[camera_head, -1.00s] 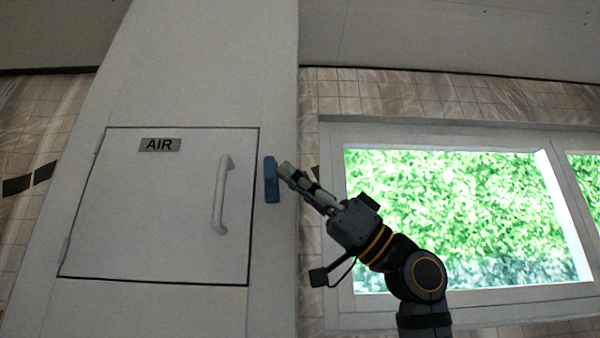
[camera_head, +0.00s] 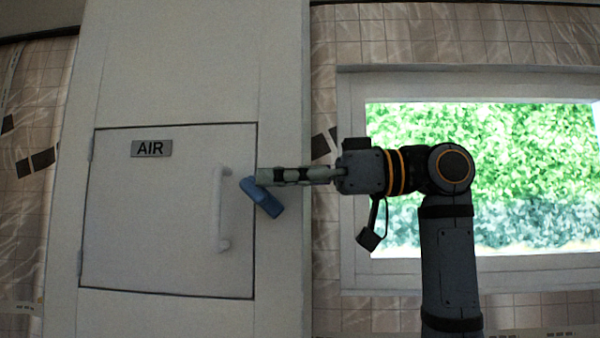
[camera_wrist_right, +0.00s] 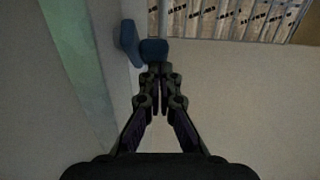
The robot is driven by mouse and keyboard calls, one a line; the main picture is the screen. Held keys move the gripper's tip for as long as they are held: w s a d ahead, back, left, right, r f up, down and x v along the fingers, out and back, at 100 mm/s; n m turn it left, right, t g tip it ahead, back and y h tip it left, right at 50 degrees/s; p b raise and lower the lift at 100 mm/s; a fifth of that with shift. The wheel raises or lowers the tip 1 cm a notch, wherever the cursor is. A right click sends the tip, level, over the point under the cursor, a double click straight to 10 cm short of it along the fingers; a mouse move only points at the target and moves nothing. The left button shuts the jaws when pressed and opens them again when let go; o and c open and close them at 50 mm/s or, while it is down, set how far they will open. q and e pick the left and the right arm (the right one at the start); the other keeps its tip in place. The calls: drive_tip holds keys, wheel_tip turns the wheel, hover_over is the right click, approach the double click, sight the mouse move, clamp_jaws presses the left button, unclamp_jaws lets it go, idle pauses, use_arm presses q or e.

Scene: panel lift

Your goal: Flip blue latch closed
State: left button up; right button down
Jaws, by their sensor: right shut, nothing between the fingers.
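The blue latch (camera_head: 262,198) sits at the right edge of the white panel door (camera_head: 150,220). It is tilted, its upper end to the left over the door's edge and its lower end to the right. My right gripper (camera_head: 262,177) is shut and empty, its fingertips at the latch's upper part; in the head view they look to touch it. In the right wrist view the latch (camera_wrist_right: 129,42) shows just beyond the shut fingers, with a blue block-like part (camera_wrist_right: 153,50) at the tips. My left gripper is not in view.
The door has a white vertical handle (camera_head: 222,210) left of the latch and an AIR label (camera_head: 151,148). A window (camera_head: 480,180) is behind my right arm. The space in front of the door's left part is clear.

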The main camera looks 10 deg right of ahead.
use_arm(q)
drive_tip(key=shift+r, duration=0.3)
use_arm(e)
drive_tip(key=shift+w+a, duration=0.15)
drive_tip(key=shift+a, duration=0.05)
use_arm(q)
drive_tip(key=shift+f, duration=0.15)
use_arm(e)
drive_tip(key=shift+w+a, duration=0.15)
drive_tip(key=shift+a, duration=0.5)
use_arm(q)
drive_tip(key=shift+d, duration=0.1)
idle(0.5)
